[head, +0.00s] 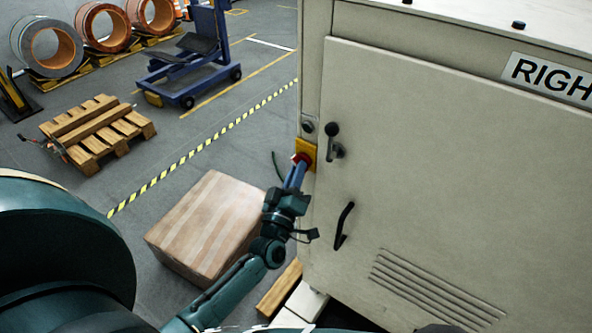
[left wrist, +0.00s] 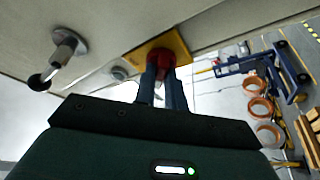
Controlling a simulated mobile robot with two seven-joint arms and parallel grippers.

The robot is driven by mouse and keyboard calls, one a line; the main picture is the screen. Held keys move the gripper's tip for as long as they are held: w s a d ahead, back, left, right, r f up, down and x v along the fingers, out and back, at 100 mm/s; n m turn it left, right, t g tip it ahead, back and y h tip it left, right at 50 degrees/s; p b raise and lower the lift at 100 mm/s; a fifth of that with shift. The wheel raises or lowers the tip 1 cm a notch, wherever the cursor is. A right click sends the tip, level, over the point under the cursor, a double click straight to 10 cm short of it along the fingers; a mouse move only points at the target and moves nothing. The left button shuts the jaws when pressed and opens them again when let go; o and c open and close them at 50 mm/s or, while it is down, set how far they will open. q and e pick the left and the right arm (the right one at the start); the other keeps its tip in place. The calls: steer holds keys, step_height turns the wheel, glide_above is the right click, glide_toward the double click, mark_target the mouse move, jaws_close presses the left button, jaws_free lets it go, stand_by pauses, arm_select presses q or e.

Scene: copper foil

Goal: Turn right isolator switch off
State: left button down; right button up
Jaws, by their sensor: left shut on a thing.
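The right isolator switch (head: 301,157) is a red knob on a yellow plate, on the narrow side of the beige cabinet (head: 450,170). The cabinet's label (head: 551,79) reads "RIGH" before the picture cuts it off. My left gripper (head: 297,172) reaches up to the switch and is shut on the red knob. In the left wrist view the two fingers (left wrist: 162,76) are on either side of the red knob (left wrist: 160,57), in front of the yellow plate (left wrist: 182,42). The fingers partly hide the knob, so I cannot tell its turned position. My right gripper is not in view.
The cabinet door has a dark lever latch (head: 333,140) and a black handle (head: 343,226). A cardboard box (head: 207,225) stands on the floor left of the cabinet. A wooden pallet (head: 98,130), a blue lift cart (head: 190,65) and copper coils (head: 103,25) stand farther off.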

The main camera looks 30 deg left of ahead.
arm_select(q)
steer(key=shift+n, duration=0.3)
steer(key=c, duration=1.5)
jaws_free()
steer(key=shift+o, duration=0.2)
steer(key=b+v, duration=0.2)
steer(key=v, duration=1.1)
steer(key=shift+d, duration=0.1)
